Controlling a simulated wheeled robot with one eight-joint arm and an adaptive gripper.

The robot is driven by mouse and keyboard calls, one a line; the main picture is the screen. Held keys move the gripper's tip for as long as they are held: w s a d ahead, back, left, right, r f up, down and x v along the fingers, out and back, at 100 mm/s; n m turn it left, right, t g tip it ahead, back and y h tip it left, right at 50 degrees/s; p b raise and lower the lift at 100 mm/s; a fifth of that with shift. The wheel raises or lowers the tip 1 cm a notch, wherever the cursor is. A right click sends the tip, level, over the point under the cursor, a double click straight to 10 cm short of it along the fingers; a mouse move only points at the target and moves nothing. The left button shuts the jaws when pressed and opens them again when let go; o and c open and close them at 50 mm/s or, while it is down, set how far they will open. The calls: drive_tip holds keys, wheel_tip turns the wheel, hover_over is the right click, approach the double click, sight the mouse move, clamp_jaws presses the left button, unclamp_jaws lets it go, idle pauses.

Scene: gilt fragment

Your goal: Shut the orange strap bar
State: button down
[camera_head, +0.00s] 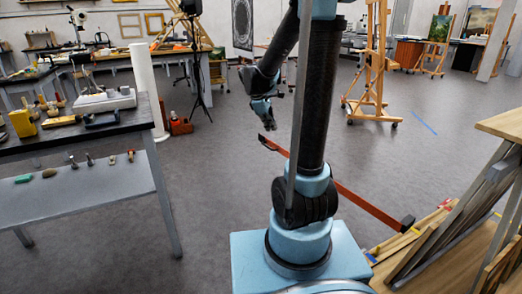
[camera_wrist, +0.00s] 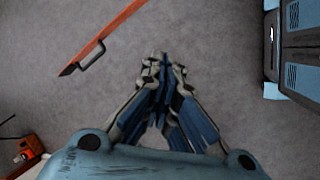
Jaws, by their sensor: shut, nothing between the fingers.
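The orange strap bar (camera_head: 362,202) stretches diagonally above the floor in the head view, partly hidden behind my arm. Its right end meets a black block (camera_head: 407,222) by the wooden rack; its other end, with a dark tip, sticks out to the left of my arm. In the wrist view the bar (camera_wrist: 108,32) crosses the upper left, with a black handle (camera_wrist: 93,56) near its end. My gripper (camera_head: 269,126) is just above and near that free end in the head view. In the wrist view my gripper (camera_wrist: 161,58) is shut and empty, to the right of the handle and apart from it.
A wooden rack with panels (camera_head: 480,220) stands at the right. A workbench (camera_head: 75,137) with tools is at the left. A red toolbox (camera_head: 180,126) and a black tripod (camera_head: 197,75) stand behind, and an easel (camera_head: 372,70) farther back. Open grey floor lies between.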

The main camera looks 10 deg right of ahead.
drive_tip(key=w+a+f+n+h, duration=0.1)
drive_tip(key=w+a+f+n, duration=0.2)
drive_tip(key=w+f, duration=0.3)
drive_tip(key=w+a+f+n+t+h, duration=0.1)
drive_tip(key=w+a+f+n, duration=0.3)
drive_tip(key=w, duration=0.4)
drive_tip(key=w+a+f+n+h, duration=0.1)
drive_tip(key=w+a+f+n, duration=0.15)
drive_tip(key=w+f, duration=0.45)
drive_tip(key=w+d+f, duration=0.5)
drive_tip(key=d+f, duration=0.2)
drive_tip(key=d, duration=0.2)
drive_tip(key=shift+d+f, duration=0.35)
drive_tip(key=shift+d, duration=0.05)
drive_tip(key=shift+n, duration=0.25)
